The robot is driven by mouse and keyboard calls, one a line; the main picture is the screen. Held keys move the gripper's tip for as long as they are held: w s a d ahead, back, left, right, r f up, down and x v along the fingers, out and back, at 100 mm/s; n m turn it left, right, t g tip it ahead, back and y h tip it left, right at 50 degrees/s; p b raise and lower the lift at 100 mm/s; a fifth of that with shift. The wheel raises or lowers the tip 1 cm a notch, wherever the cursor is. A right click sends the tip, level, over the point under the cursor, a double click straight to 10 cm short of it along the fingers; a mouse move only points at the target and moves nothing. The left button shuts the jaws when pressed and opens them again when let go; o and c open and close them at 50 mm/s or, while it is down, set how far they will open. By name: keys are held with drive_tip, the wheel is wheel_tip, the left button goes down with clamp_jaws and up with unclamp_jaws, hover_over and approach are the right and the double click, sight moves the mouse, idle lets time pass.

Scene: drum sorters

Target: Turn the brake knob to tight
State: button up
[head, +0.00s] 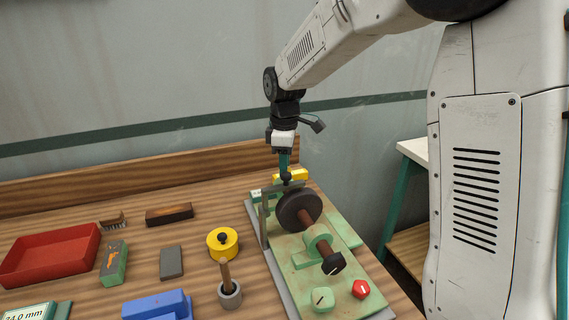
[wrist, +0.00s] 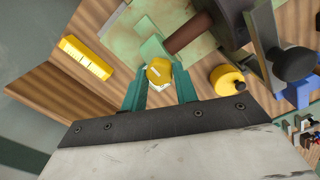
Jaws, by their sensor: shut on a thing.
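A yellow knob (wrist: 159,72) with a white pointer mark sits between the fingers of my gripper (wrist: 160,88) in the wrist view. The teal fingers are shut on it, one on each side. I take it to be the brake knob; no tight or loose marking is legible. In the head view my gripper (head: 285,165) points down at the far end of the green drum sorter (head: 285,262), behind the dark drum (head: 299,211). The yellow knob is hidden or unclear there.
A green knob (head: 322,299) and a red knob (head: 360,289) sit at the sorter's near end. A black-ended shaft (head: 333,263) sticks out. A yellow block (wrist: 87,58) lies beyond the sorter. A yellow round container (head: 222,243) and red tray (head: 50,254) stand left.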

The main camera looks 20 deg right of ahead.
drive_tip(key=m, duration=0.5)
drive_tip(key=shift+w, duration=0.1)
drive_tip(key=m, duration=0.4)
drive_tip(key=shift+m, duration=0.3)
drive_tip(key=m, duration=0.8)
drive_tip(key=shift+d+r+m, duration=0.1)
drive_tip(key=shift+m, duration=0.2)
drive_tip(key=o, duration=1)
